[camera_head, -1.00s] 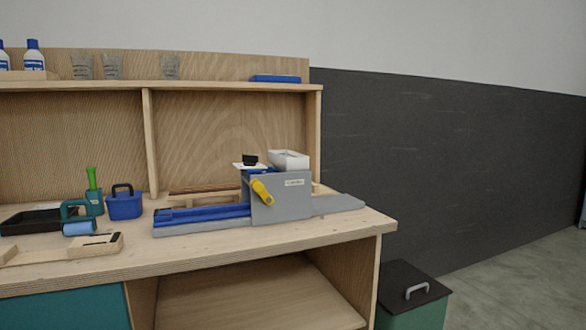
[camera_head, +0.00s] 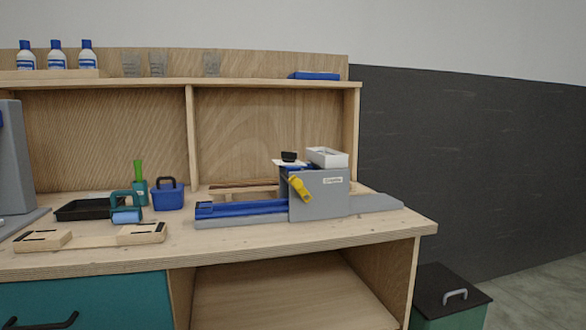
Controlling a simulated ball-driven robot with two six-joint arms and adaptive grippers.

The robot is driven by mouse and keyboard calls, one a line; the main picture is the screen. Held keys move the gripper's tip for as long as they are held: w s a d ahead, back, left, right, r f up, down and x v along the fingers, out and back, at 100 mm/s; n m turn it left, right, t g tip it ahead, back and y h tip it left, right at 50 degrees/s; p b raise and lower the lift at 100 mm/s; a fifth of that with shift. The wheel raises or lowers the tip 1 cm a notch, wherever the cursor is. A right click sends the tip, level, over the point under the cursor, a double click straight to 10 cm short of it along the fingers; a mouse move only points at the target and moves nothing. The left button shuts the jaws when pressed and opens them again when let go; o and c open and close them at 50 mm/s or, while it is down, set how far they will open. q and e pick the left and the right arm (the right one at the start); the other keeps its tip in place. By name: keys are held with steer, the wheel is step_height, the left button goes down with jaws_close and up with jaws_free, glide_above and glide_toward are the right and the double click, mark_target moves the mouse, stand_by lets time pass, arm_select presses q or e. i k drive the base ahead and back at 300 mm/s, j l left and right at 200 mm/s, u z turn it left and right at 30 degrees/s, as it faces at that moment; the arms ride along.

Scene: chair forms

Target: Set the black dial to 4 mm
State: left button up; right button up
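The black dial (camera_head: 289,156) sits on a white plate (camera_head: 288,163) on top of the grey and blue machine (camera_head: 320,193), which stands on the right part of the wooden workbench (camera_head: 240,239). The dial is small here and its scale marks cannot be read. A yellow handle (camera_head: 300,188) slants down on the machine's front. A white open box (camera_head: 327,157) sits on the machine beside the dial. Neither of my grippers shows in the head view.
On the bench to the left are a blue caddy (camera_head: 168,196), a black tray (camera_head: 88,210), a teal-handled roller (camera_head: 124,210) and wooden forms (camera_head: 141,233). A grey machine (camera_head: 12,160) stands at the left edge. A lidded green bin (camera_head: 450,297) stands right of the bench.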

mark_target(287, 156)
steer(key=i+l+u, duration=0.35)
steer(key=i+l, duration=0.15)
steer(key=i+l+u, duration=0.4)
steer(key=l, duration=0.25)
steer(key=i, duration=0.05)
